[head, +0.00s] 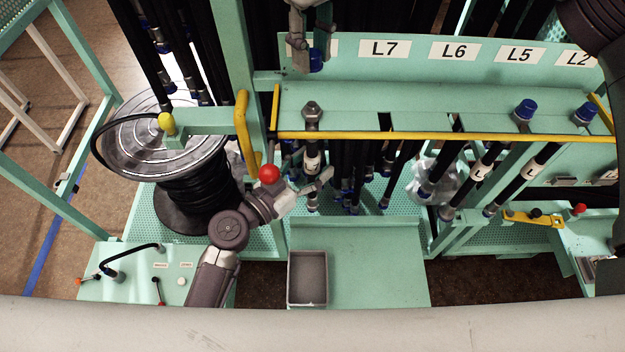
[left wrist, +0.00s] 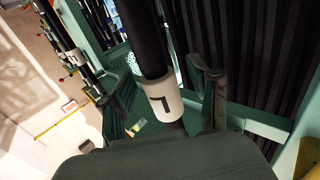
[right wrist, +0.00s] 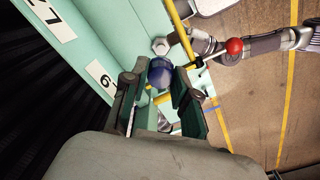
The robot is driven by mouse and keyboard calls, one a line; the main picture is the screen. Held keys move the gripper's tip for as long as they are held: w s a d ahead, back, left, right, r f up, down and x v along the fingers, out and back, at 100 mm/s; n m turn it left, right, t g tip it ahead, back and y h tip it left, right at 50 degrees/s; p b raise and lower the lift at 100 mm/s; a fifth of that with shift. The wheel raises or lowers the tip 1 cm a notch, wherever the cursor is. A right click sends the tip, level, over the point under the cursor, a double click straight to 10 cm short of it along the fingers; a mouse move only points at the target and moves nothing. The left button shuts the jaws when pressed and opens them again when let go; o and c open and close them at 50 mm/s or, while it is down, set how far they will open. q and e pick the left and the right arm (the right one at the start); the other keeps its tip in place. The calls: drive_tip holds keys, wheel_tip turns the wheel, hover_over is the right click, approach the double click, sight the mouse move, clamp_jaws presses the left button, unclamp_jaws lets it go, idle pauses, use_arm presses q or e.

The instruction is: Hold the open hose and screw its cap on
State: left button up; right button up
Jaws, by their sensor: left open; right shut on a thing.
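The fitting also shows in the right wrist view (right wrist: 160,46). My left gripper (head: 312,182) is below the rack bar at this hose; in the left wrist view the labelled hose (left wrist: 161,98) passes between its open fingers (left wrist: 165,90). My right gripper (head: 312,45) is shut on the blue cap (right wrist: 160,76), which shows below its fingers in the head view (head: 316,60). The cap is apart from the fitting.
Two hoses with blue caps (head: 525,108) (head: 585,112) stand in slots to the right. A yellow edge bar (head: 450,136) runs along the rack. A hose reel (head: 190,185) stands at left. A grey tray (head: 307,278) sits on the lower shelf (head: 380,260), otherwise clear.

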use_arm(q)
drive_tip(key=shift+c, duration=0.8)
use_arm(e)
drive_tip(key=shift+a, duration=0.1)
use_arm(q)
clamp_jaws()
use_arm(e)
hover_over(311, 103)
drive_tip(key=shift+f, duration=2.5)
drive_tip(key=shift+f, duration=0.1)
drive_tip(key=shift+f, duration=0.75)
drive_tip(key=shift+f, duration=0.6)
